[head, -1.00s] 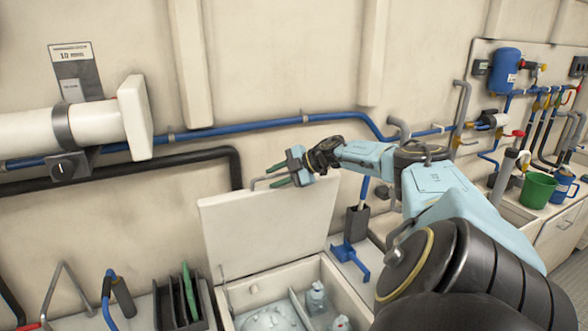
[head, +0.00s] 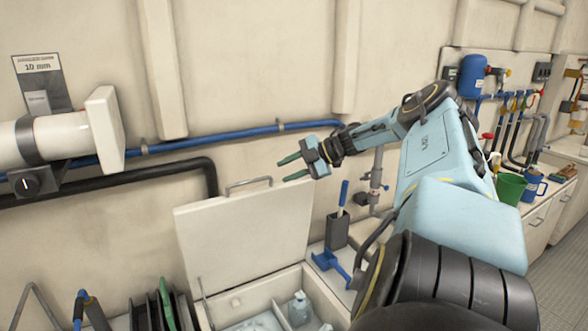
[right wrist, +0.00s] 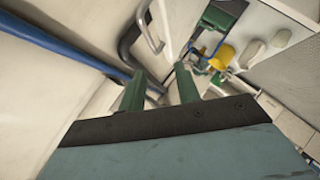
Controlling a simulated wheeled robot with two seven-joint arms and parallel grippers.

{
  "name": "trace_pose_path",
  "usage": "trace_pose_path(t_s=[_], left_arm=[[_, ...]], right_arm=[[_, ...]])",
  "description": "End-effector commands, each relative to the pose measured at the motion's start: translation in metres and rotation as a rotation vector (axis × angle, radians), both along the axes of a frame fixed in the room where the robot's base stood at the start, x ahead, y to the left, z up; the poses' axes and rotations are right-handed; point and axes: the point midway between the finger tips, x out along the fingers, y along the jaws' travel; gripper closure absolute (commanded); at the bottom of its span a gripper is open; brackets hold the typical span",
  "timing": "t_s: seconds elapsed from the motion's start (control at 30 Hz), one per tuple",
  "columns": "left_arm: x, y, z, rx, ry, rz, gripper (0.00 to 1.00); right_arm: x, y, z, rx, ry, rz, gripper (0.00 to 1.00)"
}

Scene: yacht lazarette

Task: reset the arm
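My right arm (head: 440,150) reaches in from the right in the head view, in front of the wall. My right gripper (head: 285,169) points left with its two green fingers apart and nothing between them. It hovers up and right of the metal handle (head: 248,184) on the raised bin lid (head: 245,230), apart from it in the picture. In the right wrist view the two green fingers (right wrist: 160,88) are also spread and empty. A bent metal handle (right wrist: 150,32) shows beyond them. My left gripper is not in view.
The open bin (head: 250,298) holds several bottles. A blue brush and holder (head: 338,230) and a blue scoop (head: 331,263) are right of the lid. A blue pipe (head: 230,131) and black pipe (head: 150,176) run along the wall. A green bucket (head: 510,188) stands at right.

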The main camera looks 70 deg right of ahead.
Motion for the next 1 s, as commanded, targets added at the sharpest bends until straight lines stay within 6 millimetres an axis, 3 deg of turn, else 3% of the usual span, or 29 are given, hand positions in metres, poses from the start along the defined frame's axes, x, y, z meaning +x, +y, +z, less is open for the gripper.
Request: trace_pose_path(t_s=[0.2, 0.8, 0.9, 1.0], left_arm=[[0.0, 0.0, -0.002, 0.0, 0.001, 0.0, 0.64], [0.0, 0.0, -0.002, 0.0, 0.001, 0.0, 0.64], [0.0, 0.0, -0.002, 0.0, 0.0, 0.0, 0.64], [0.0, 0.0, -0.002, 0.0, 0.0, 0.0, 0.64]], right_arm=[[-0.011, -0.003, 0.006, 0.002, -0.002, -0.002, 0.67], [-0.011, -0.003, 0.006, 0.002, -0.001, -0.002, 0.67], [-0.007, 0.002, -0.005, 0.011, 0.007, -0.002, 0.67], [0.004, 0.02, -0.04, 0.04, 0.028, -0.006, 0.67]])
